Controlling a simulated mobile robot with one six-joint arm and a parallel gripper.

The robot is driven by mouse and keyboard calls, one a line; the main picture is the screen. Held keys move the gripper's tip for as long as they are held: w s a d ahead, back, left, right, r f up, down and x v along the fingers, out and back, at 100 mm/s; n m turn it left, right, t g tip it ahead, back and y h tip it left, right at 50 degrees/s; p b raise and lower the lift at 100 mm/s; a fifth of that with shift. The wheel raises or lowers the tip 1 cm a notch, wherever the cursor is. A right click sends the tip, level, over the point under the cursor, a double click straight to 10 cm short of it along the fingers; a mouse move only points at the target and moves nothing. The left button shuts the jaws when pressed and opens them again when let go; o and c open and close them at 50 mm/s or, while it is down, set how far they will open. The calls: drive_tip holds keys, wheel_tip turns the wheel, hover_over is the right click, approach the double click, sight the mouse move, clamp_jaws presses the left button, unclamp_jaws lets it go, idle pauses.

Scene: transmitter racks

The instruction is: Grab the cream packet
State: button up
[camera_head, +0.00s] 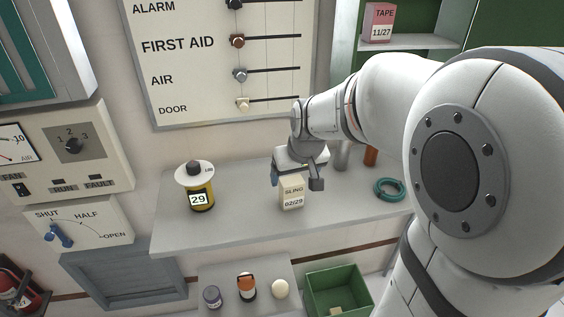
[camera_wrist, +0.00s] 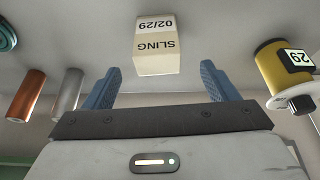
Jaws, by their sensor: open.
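The cream packet (camera_head: 291,192), marked "SLING 02/29", stands upright on the grey shelf. In the wrist view the cream packet (camera_wrist: 155,47) appears upside down, ahead of the fingertips and between their lines. My gripper (camera_head: 296,180) is at the packet in the head view, and the wrist part hides the packet's upper back. In the wrist view my gripper (camera_wrist: 160,80) has its two blue fingers spread wide, with nothing touching them that I can see.
A yellow canister (camera_head: 201,190) with a "29" label stands left of the packet. A teal ring (camera_head: 389,189), an orange-brown cylinder (camera_head: 371,156) and a grey cylinder (camera_head: 342,155) are to the right. A green bin (camera_head: 337,284) sits below. The shelf (camera_head: 240,228) has clear room in front.

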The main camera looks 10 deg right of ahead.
sight(293, 183)
drive_tip(key=shift+p+x, duration=0.8)
drive_tip(key=shift+x, duration=3.05)
drive_tip(key=shift+d, duration=0.15)
drive_tip(key=shift+c, duration=0.2)
drive_tip(key=c, duration=1)
